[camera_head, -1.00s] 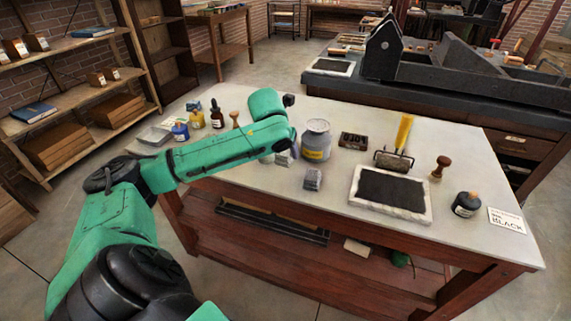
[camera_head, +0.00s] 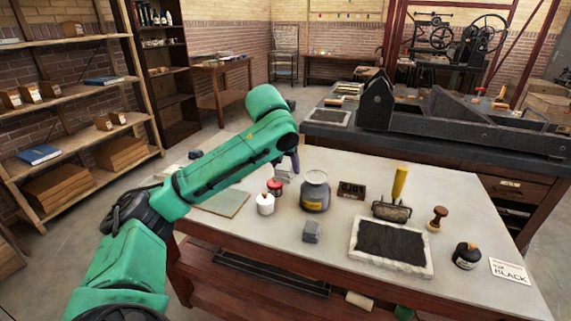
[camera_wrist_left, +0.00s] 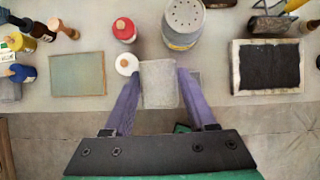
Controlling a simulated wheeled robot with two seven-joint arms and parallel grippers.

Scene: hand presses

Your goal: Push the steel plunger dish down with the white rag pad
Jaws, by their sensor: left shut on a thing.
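My left gripper (camera_wrist_left: 158,78) is shut on the white rag pad (camera_wrist_left: 158,92), a pale block between its two purple fingers. In the head view the pad (camera_head: 283,173) shows below my green wrist, raised above the table; the fingers are mostly hidden there. The steel plunger dish (camera_wrist_left: 185,16) is the round perforated top of a grey can in the left wrist view, just beyond the pad and a little to its right. In the head view the dish (camera_head: 316,177) tops the can with a yellow label, right of the pad and apart from it. My right gripper is not in view.
A white pot (camera_head: 265,204) and a red-topped pot (camera_head: 274,187) stand left of the can. A grey block (camera_head: 311,232) lies in front of it. An ink slab (camera_head: 390,243), roller (camera_head: 396,195), stamp (camera_head: 437,218) and black bottle (camera_head: 467,256) stand to the right.

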